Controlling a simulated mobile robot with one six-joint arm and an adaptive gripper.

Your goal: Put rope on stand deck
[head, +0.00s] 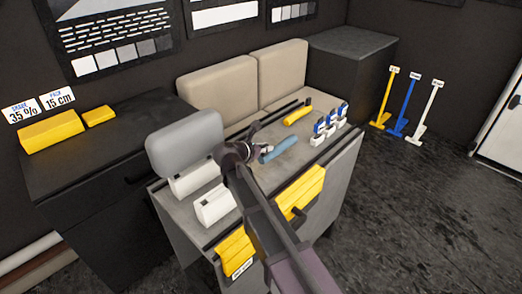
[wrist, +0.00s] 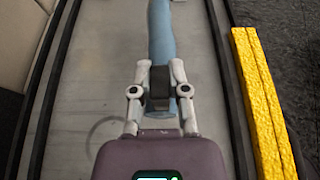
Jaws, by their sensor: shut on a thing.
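A thick blue length (head: 279,149), the only rope-like thing I make out, lies at or just above the grey deck of the stand (head: 232,183). In the wrist view the blue length (wrist: 161,30) runs from the top edge down to my gripper (wrist: 158,82). My fingers are closed on its near part, where a dark piece shows between them. In the head view my gripper (head: 258,148) is at its left end, over the middle of the deck. I cannot tell whether the blue length touches the deck (wrist: 105,70).
A yellow roll (head: 297,116) and several small blue-and-white bottles (head: 329,123) stand on the deck's far right. White holders (head: 213,205) and a grey rounded block (head: 185,143) are at the left. Beige cushions (head: 283,75) back the deck. Yellow pads (wrist: 262,100) line the front side.

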